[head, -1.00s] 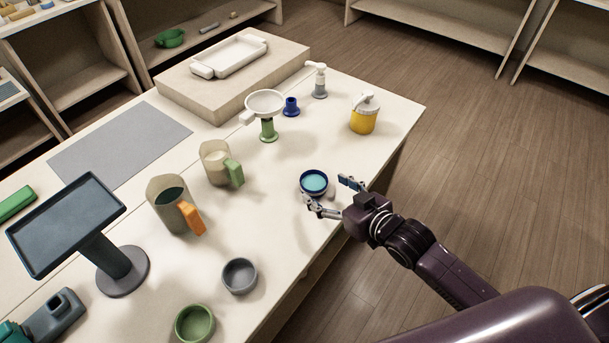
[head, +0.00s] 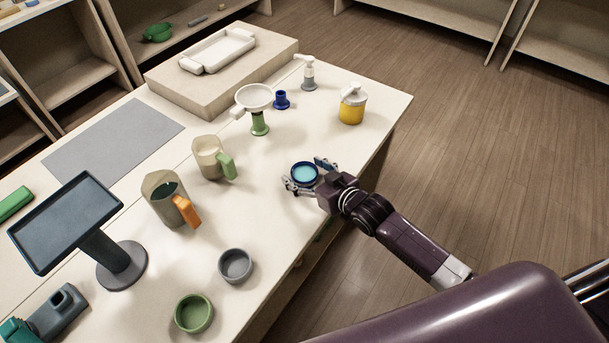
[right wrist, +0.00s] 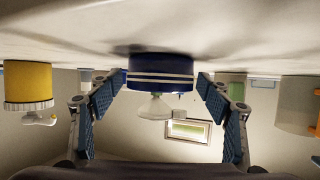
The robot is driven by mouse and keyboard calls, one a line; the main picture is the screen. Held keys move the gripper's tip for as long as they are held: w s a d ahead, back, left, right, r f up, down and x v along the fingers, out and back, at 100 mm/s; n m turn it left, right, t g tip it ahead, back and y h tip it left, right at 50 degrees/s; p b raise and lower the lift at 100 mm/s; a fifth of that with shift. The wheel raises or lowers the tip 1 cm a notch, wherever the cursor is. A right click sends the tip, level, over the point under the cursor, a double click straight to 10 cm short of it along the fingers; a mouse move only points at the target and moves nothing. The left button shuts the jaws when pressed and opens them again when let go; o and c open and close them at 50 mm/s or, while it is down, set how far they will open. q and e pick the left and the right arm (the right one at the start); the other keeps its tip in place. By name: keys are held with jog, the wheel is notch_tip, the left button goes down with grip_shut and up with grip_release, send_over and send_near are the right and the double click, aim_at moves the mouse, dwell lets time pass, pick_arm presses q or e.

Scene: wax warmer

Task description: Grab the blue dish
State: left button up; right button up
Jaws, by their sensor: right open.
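The blue dish (head: 304,174) is a small round dark-blue bowl with light-blue contents, standing on the white table near its right edge. My right gripper (head: 306,178) is open, with one finger on each side of the dish. In the right wrist view, which looks upside down, the blue dish (right wrist: 160,72) with two white stripes sits between the two spread fingertips. The fingers of the right gripper (right wrist: 160,88) show small gaps to the dish on both sides. My left gripper is not in view.
A grey bowl (head: 236,265) and a green bowl (head: 194,313) stand nearer on the table. A jug with an orange handle (head: 168,199), a jug with a green handle (head: 211,158) and a yellow jar (head: 351,107) stand around. The table between them is clear.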

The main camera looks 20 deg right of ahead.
jog(key=c, duration=1.4)
jog(key=shift+o, duration=0.2)
jog(key=shift+r, duration=0.1)
